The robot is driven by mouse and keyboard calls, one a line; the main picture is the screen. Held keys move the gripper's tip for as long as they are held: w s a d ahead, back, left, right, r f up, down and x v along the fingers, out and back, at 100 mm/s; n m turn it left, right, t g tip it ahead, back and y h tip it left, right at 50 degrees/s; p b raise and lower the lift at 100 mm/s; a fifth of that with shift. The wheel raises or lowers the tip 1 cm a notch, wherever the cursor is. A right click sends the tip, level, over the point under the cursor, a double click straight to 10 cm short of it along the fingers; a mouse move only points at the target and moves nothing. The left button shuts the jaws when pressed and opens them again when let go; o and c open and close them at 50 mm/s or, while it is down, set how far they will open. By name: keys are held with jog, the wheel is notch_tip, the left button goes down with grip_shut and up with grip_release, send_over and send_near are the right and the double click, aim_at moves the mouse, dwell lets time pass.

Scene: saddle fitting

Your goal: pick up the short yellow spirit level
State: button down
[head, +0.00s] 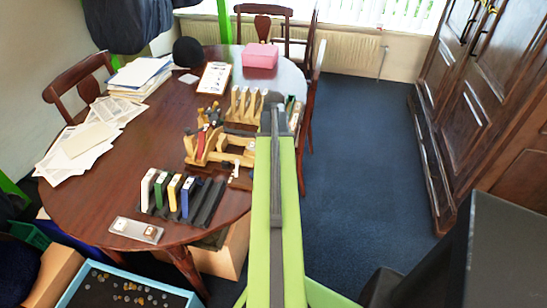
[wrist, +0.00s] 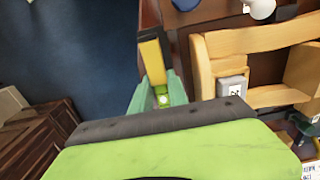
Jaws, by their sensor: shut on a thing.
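My gripper (wrist: 159,90) shows in the wrist view, its pale green fingers shut on a yellow bar with a dark edge and end, the short yellow spirit level (wrist: 152,60). The level sticks out beyond the fingertips, beside the table's edge with dark floor to its left. In the head view my green arm hides the gripper and the held level. A black slotted rack (head: 207,202) on the near table shows white, green, yellow and blue upright pieces at its left; its right slots look empty.
A wooden stand (wrist: 255,40) with a grey block (wrist: 232,88) is right of my gripper. On the table (head: 85,205) are wooden racks, papers (head: 90,140), a pink box (head: 260,55) and a small grey tray (head: 136,230). Blue floor (head: 370,150) right of the table is clear.

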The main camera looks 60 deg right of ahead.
jog(key=s+d+r+p, duration=0.1)
jog(key=s+r+p, duration=0.6)
jog(key=s, duration=0.4)
jog(key=shift+s+d+r, duration=0.3)
jog(key=shift+d+r, duration=0.05)
jog(key=shift+r, duration=0.3)
